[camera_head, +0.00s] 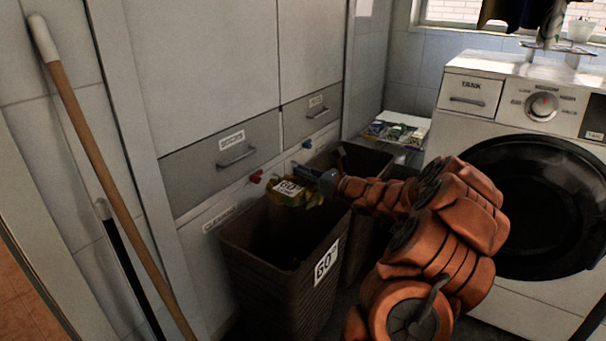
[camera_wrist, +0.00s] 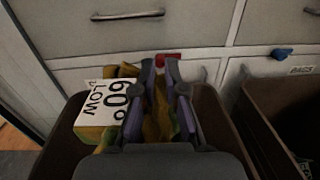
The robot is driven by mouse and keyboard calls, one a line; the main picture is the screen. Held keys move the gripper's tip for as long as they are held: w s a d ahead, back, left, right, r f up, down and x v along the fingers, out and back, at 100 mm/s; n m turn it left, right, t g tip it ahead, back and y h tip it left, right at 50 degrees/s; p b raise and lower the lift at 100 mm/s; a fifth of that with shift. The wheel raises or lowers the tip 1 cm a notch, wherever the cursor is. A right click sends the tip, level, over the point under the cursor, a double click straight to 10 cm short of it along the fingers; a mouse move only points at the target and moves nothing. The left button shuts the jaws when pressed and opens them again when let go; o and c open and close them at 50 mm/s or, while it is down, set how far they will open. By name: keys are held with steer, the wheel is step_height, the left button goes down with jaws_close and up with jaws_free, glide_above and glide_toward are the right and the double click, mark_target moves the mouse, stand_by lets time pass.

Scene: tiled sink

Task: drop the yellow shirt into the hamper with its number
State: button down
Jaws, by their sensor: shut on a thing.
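The yellow shirt (camera_head: 297,194) is a bunched yellow-green cloth with a white tag. In the wrist view the tag (camera_wrist: 106,103) reads "60°" with "LOW" under it. My gripper (camera_head: 322,179) is shut on the shirt and holds it above the open top of the nearer brown hamper (camera_head: 262,289). That hamper has a white label (camera_head: 326,263) reading "60°". In the wrist view the shirt (camera_wrist: 150,118) hangs between and left of the fingers (camera_wrist: 166,80), with the hamper's dark rim around it. The hamper's bottom is hidden in shadow.
A second brown hamper (camera_head: 375,162) stands just behind and right, its label not visible. Grey drawers (camera_head: 215,165) with handles, a red hook (camera_head: 256,177) and a blue hook (camera_head: 307,144) are on the cabinet. A washing machine (camera_head: 515,180) stands right; a broom handle (camera_head: 100,150) leans left.

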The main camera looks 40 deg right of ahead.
mark_target(304, 184)
steer(key=shift+f+b, duration=1.65)
steer(key=shift+f, duration=0.35)
steer(key=c, duration=1.2)
jaws_free()
steer(key=shift+o, duration=0.2)
steer(key=v, duration=1.2)
steer(key=shift+a+r, duration=0.1)
steer(key=shift+r, duration=0.05)
